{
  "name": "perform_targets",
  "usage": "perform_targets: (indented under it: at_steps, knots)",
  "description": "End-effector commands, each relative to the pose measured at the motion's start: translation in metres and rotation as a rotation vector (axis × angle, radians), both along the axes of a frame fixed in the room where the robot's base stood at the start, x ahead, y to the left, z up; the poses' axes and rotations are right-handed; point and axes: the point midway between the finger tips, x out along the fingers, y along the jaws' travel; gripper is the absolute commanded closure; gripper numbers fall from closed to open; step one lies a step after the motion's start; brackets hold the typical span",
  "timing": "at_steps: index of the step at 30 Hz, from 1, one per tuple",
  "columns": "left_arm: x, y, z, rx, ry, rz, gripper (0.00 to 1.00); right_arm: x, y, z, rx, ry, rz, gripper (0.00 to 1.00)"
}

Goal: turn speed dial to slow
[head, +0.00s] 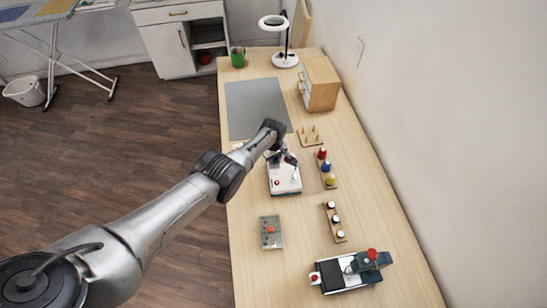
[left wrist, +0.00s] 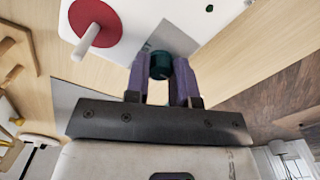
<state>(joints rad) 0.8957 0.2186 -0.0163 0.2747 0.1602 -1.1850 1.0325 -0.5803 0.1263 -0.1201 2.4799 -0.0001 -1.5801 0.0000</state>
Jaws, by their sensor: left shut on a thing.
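A small white machine (head: 285,181) stands mid-table under my left gripper (head: 287,158) in the head view. In the left wrist view, part of its white top with a red disc and a white pin (left wrist: 95,22) shows at the upper left. My left gripper (left wrist: 163,75) is shut on a dark teal round dial (left wrist: 161,65), with one purple finger on each side of it. The dial's markings are not readable, so I cannot tell its setting. In the head view the gripper and arm hide the dial. My right gripper is in neither view.
A grey mat (head: 255,108) lies behind the machine. A peg rack (head: 311,136) and coloured spools (head: 326,168) stand to its right. The table's left edge is mostly clear.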

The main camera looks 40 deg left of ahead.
Motion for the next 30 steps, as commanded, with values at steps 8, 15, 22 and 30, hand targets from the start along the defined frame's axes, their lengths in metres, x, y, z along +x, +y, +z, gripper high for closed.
perform_targets:
  at_steps: [8,15,22,30]
  knots:
    - [0.0008,-0.0002,0.0009,-0.001,-0.002,0.021,1.00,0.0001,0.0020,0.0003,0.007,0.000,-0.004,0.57]
    - [0.0008,-0.0001,0.0008,-0.001,-0.002,0.020,1.00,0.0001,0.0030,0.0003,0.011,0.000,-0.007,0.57]
    - [0.0005,0.0000,0.0005,0.000,-0.001,0.020,0.57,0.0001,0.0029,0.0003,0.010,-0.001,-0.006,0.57]
    - [0.0001,0.0001,0.0002,0.000,0.000,0.019,0.51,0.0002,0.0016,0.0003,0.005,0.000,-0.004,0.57]
